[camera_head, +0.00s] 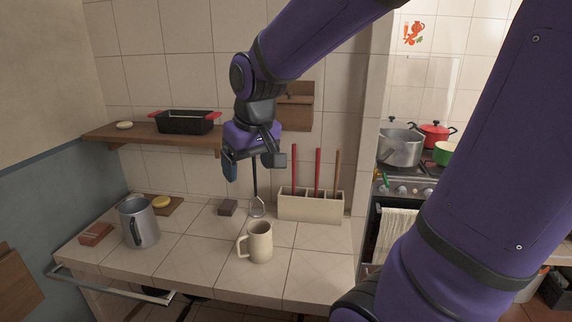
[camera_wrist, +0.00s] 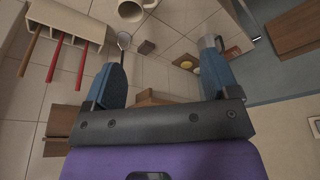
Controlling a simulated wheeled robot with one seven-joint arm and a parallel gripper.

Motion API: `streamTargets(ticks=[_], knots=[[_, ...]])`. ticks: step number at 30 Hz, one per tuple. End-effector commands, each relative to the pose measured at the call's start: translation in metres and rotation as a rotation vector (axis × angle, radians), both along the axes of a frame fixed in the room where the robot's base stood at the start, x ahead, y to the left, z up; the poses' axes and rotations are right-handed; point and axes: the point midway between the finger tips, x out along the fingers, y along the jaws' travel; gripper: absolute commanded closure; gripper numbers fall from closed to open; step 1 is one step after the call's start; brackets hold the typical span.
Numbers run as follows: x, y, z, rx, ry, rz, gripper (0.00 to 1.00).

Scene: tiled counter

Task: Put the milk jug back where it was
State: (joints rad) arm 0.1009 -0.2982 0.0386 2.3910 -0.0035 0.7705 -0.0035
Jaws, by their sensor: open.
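I cannot tell for sure which is the milk jug; the grey one is jug-shaped. My gripper (camera_head: 254,164) is open and empty, above the back of the counter, apart from both. Its spread fingers show in the wrist view (camera_wrist: 161,80).
A utensil holder (camera_head: 310,207) with several long handles stands at the back right. A long utensil (camera_head: 257,208) is behind my gripper. A shelf (camera_head: 140,133) holds a black pan (camera_head: 185,123).

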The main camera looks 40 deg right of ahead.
Motion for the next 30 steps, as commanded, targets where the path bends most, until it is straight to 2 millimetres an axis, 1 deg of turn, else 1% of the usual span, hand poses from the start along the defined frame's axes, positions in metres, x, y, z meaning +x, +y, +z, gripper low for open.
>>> streamTargets(ticks=[1, 7, 12, 15, 18, 21, 30], knots=[[-0.012, 0.003, 0.009, -0.001, -0.024, 0.006, 0.19], [-0.061, 0.013, 0.033, 0.000, -0.091, 0.027, 0.19], [-0.098, 0.018, 0.044, 0.006, -0.143, 0.044, 0.19], [-0.115, 0.020, 0.047, 0.009, -0.164, 0.051, 0.19], [-0.125, 0.021, 0.048, 0.012, -0.178, 0.056, 0.19], [-0.130, 0.022, 0.049, 0.013, -0.183, 0.058, 0.19], [-0.131, 0.022, 0.049, 0.013, -0.184, 0.059, 0.19]])
